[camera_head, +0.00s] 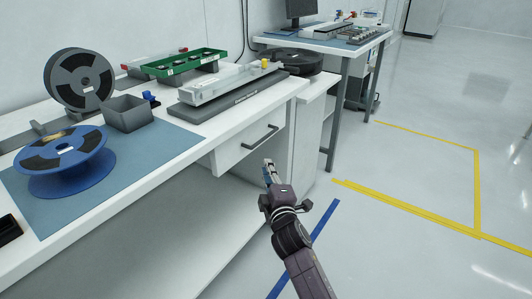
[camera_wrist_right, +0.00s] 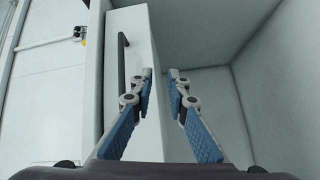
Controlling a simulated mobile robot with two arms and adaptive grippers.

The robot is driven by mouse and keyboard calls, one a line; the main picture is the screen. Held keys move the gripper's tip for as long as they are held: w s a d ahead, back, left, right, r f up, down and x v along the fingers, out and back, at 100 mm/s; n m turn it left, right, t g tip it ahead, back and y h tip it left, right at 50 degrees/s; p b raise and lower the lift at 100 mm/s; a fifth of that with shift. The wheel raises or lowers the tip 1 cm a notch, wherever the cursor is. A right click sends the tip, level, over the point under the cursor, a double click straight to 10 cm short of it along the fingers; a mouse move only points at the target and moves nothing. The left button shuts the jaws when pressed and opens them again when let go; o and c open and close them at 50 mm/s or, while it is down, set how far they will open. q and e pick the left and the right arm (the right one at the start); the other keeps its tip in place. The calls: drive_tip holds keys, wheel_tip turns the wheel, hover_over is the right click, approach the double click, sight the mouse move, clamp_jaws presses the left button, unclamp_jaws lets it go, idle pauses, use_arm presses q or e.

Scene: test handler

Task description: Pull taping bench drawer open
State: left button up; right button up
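The white taping bench (camera_head: 150,185) runs along the left in the head view. Its white drawer (camera_head: 232,152) sits under the top near the far end, with a dark bar handle (camera_head: 260,137) on the front. I cannot tell if the drawer stands slightly out. My right gripper (camera_head: 268,166) is in front of the drawer, a little below the handle in the picture. In the right wrist view, the gripper's blue-padded fingers (camera_wrist_right: 162,78) are apart with nothing between them. The handle (camera_wrist_right: 122,62) lies left of both fingers there. My left gripper is not in view.
The bench top carries a blue reel (camera_head: 65,165), a grey reel (camera_head: 78,80), a grey bin (camera_head: 128,113), a green tray (camera_head: 185,63) and a taping track (camera_head: 235,88). Open space lies under the bench. The floor (camera_head: 400,190) to the right is clear.

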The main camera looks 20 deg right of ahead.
drive_tip(key=t+b, duration=0.1)
approach(266, 136)
drive_tip(key=w, duration=0.3)
drive_tip(key=shift+n+h, duration=0.3)
drive_tip(key=shift+h, duration=0.1)
drive_tip(key=w, duration=0.2)
drive_tip(key=w+b, duration=0.1)
drive_tip(key=w, duration=0.1)
drive_tip(key=w+d, duration=0.1)
drive_tip(key=w, duration=0.1)
drive_tip(key=shift+w, duration=0.25)
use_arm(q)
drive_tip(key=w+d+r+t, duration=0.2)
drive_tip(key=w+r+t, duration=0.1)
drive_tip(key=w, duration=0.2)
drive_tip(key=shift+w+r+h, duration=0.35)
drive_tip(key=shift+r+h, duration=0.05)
use_arm(e)
drive_tip(key=shift+w+r, duration=0.15)
drive_tip(key=shift+w, duration=0.2)
clamp_jaws()
